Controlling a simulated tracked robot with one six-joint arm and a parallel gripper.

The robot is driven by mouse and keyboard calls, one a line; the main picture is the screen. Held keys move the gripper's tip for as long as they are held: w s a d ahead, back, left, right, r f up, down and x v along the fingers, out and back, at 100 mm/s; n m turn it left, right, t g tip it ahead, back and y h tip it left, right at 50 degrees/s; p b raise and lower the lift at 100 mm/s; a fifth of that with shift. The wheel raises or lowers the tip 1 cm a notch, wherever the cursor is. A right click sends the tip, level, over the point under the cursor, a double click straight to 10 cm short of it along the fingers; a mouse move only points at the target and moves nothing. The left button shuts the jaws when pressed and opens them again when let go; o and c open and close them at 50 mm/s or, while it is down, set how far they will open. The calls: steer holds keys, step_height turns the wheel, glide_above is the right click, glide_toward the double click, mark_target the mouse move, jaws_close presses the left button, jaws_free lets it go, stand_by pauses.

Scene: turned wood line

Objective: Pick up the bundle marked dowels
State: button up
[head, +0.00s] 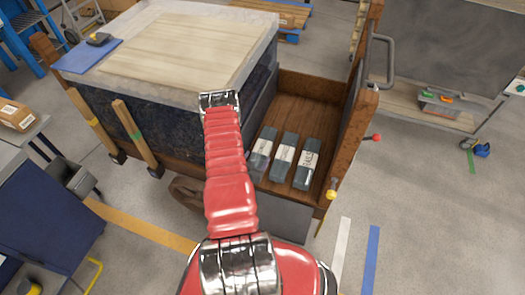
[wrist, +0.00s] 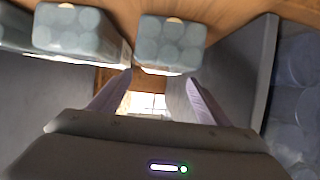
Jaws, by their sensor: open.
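Three wrapped grey-green bundles with pale labels lie side by side on a brown wooden shelf (head: 308,100): a left one (head: 261,154), a middle one (head: 283,157) and a right one (head: 307,163). The label words are too small for me to read, so I cannot tell which is marked dowels. In the wrist view, bundle ends show as clustered rounds: one (wrist: 170,42) just beyond the fingertips, another (wrist: 75,30) to its left, and part of a third at the left edge. My gripper (wrist: 158,76) is open and empty. In the head view my red arm hides it.
A large wrapped block (head: 175,45) stands left of the shelf. A brown upright panel (head: 350,110) with a metal handle bounds the shelf's right side. In the wrist view a grey wall (wrist: 258,70) stands right of the bundles. The shelf behind the bundles is clear.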

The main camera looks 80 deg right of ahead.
mark_target(260, 153)
steer(key=shift+x, duration=2.6)
steer(key=shift+f, duration=0.1)
steer(key=shift+x, duration=2.55)
steer(key=shift+w, duration=0.1)
steer(key=shift+c, duration=0.7)
steer(key=c, duration=1.1)
steer(key=shift+c, duration=0.2)
steer(key=shift+r, duration=0.2)
step_height(260, 153, up, 18)
steer(key=shift+f, duration=0.1)
